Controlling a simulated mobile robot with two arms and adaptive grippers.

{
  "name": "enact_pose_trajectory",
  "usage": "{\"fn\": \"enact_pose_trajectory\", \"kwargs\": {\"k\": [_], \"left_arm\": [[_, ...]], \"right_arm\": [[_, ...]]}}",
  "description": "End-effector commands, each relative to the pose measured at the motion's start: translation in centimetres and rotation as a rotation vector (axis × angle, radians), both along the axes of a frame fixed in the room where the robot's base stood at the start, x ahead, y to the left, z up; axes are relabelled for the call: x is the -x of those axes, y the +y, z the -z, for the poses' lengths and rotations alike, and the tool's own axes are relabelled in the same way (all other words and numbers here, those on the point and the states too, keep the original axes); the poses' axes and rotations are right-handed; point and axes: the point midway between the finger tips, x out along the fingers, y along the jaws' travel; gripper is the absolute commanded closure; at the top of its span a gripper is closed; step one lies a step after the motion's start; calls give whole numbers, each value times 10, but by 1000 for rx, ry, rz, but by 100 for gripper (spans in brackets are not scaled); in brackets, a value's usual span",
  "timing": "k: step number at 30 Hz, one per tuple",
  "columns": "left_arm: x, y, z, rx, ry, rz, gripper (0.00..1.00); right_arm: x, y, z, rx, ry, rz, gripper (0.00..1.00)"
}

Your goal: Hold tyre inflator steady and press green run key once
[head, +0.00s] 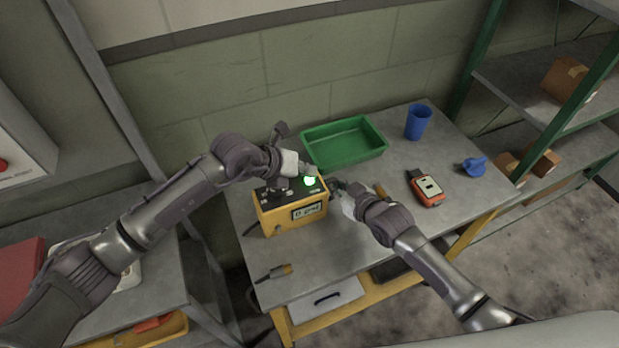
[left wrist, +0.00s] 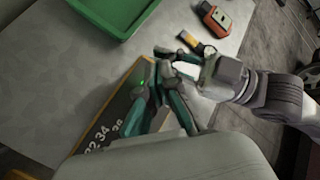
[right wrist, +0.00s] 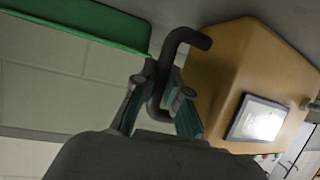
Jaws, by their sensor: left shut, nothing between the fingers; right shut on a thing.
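The tyre inflator (head: 291,209) is a yellow box with a dark top panel and a front display, standing on the grey table. A green light (head: 309,181) glows on its top, where the run key appears to be; a small green spot also shows in the left wrist view (left wrist: 143,84). My left gripper (head: 308,171) is shut and empty, its tips at or just over the top panel; contact is unclear. My right gripper (right wrist: 158,100) is shut on a dark bent handle (right wrist: 187,37) at the inflator's side (right wrist: 240,65).
A green tray (head: 345,163) stands behind the inflator. A blue cup (head: 418,122), an orange device (head: 428,188) and a blue object (head: 474,165) are to the right. The front right of the table is clear.

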Motion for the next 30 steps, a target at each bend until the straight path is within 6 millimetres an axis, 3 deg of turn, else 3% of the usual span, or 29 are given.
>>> {"fn": "enact_pose_trajectory", "kwargs": {"k": [11,24,30], "left_arm": [[0,0,-4,0,-1,0,100],[-1,0,-45,1,-4,0,100],[0,0,-53,0,-1,-1,100]], "right_arm": [[0,0,0,0,0,0,100],[0,0,0,0,0,0,100],[0,0,0,0,0,0,100]]}}
